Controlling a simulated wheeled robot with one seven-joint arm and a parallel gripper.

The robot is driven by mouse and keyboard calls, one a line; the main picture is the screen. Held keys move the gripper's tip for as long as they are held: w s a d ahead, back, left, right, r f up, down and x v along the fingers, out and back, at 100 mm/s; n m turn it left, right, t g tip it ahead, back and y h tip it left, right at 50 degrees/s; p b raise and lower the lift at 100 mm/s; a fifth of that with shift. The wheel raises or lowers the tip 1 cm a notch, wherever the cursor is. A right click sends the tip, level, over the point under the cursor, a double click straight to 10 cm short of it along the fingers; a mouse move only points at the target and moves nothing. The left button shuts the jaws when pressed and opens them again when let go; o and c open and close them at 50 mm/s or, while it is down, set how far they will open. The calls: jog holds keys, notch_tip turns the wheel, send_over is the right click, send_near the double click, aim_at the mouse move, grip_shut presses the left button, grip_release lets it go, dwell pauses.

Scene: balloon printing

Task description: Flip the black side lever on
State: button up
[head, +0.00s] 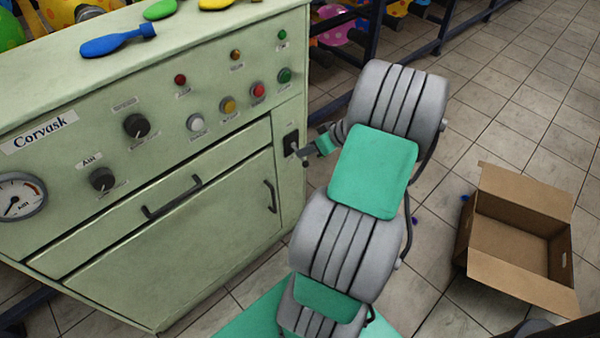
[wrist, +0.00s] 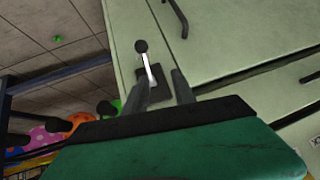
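The black side lever shows in the wrist view as a black round knob (wrist: 141,46) on a metal shaft, coming out of a black plate (wrist: 153,88). In the head view the plate (head: 290,142) sits at the right end of the pale green cabinet (head: 220,230), and the knob (head: 306,163) hangs below it, so the lever points down. My gripper (wrist: 163,77) is open, with its two dark fingers apart on either side of the plate in the picture. In the head view my gripper (head: 305,152) is close to the plate. I cannot tell whether a finger touches the lever.
A door with a dark handle (head: 270,196) lies below and left of the lever. Knobs and coloured buttons (head: 228,105) are on the panel above. An open cardboard box (head: 520,240) stands on the tiled floor at right. A dark rack (head: 460,35) stands behind.

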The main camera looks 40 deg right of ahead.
jog(key=shift+t, duration=0.4)
jog(key=w+f, duration=0.1)
jog(key=f, duration=0.1)
jog(key=w+f, duration=0.1)
jog(key=f, duration=0.1)
jog(key=w+f+b, duration=0.1)
jog(key=w+f, duration=0.1)
jog(key=f, duration=0.1)
jog(key=shift+w+d, duration=0.1)
jog(key=shift+d, duration=0.15)
jog(key=shift+c, duration=0.4)
grip_shut()
dwell(0.4)
